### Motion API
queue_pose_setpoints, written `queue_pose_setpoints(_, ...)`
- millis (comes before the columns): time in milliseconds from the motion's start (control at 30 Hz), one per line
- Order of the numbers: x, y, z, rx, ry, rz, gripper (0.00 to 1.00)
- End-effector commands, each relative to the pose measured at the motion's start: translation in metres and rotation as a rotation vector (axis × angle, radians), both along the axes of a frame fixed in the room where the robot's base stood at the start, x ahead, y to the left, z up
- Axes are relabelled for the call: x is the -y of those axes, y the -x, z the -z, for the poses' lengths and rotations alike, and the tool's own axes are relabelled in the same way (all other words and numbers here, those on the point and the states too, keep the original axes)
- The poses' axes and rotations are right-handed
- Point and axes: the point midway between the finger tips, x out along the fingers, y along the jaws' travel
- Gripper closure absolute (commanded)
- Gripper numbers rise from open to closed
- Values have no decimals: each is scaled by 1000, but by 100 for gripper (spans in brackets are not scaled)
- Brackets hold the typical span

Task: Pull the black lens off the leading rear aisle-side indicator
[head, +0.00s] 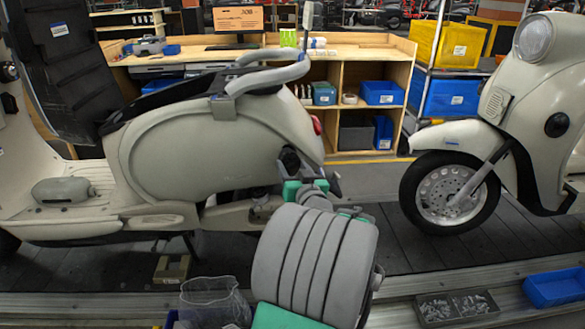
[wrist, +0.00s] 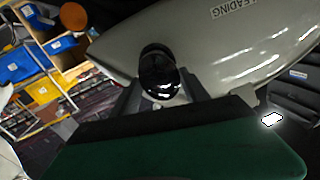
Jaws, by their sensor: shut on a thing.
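The leading scooter (head: 215,150) stands at the left on the conveyor, its cream rear panel also in the wrist view (wrist: 225,50) with the label "LEADING". Its rear aisle-side indicator has a glossy black round lens (wrist: 160,72), seen as a dark shape by the tail in the head view (head: 289,160). My gripper (wrist: 160,95) is shut on the lens, with a dark finger on each side of it. The lens is against or very close to the panel; I cannot tell whether it is seated. The indicator's base is hidden behind the lens.
A second cream scooter (head: 500,130) stands behind it at the right. A wooden workbench (head: 350,55) with blue bins is beyond the conveyor (head: 350,235). A clear container (head: 210,298), a grey parts tray (head: 455,307) and a blue bin (head: 555,287) sit along the near edge.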

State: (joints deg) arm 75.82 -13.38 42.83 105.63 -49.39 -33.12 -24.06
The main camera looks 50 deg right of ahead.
Motion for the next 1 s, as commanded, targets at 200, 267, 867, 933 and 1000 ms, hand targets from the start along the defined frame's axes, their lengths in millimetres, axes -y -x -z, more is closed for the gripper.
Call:
queue_pose_setpoints(200,-1,1,0,1,1,0,82)
queue_pose_setpoints(267,-2,3,0,1,1,0,82)
queue_pose_setpoints(867,-12,16,-2,1,1,-1,82)
queue_pose_setpoints(933,-12,16,-1,0,0,-1,82)
queue_pose_setpoints(1000,-14,14,2,1,-2,-11,82)
